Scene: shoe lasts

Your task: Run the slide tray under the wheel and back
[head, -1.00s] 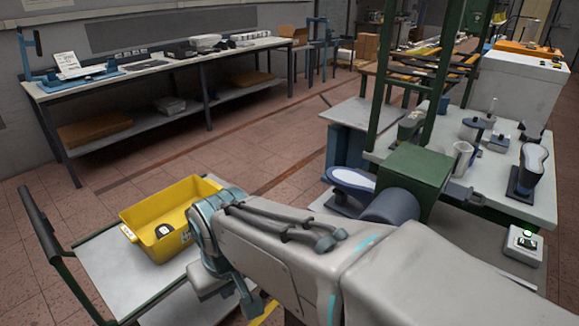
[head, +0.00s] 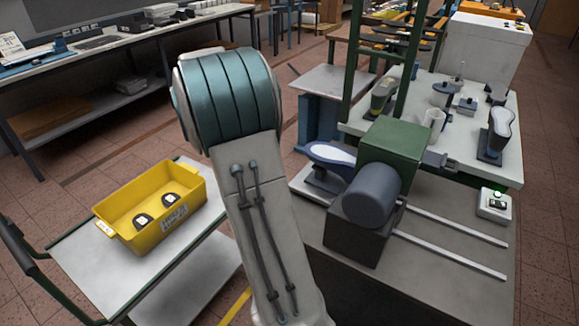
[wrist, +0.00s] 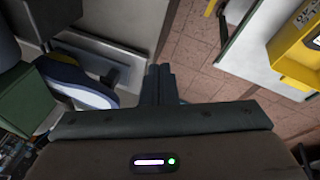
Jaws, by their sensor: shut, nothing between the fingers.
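The slide tray (head: 305,182) is a pale plate to the left of the green machine housing (head: 390,150). A blue shoe last with a white sole (head: 330,153) lies on it; it also shows in the wrist view (wrist: 75,82). A grey drum (head: 371,195) sticks out from the housing; a separate wheel cannot be made out. Two pale rails (head: 455,225) run right from the dark block below the drum. My gripper (wrist: 162,72) is shut and empty, pointing to the floor gap beside the tray. It is hidden behind my arm in the head view.
A yellow bin (head: 183,211) with two dark items stands on a trolley (head: 65,275) at left. Green posts (head: 410,75) rise behind the machine. A bench (head: 455,150) with lasts and a button box (head: 494,206) stand right. Floor shows between trolley and machine.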

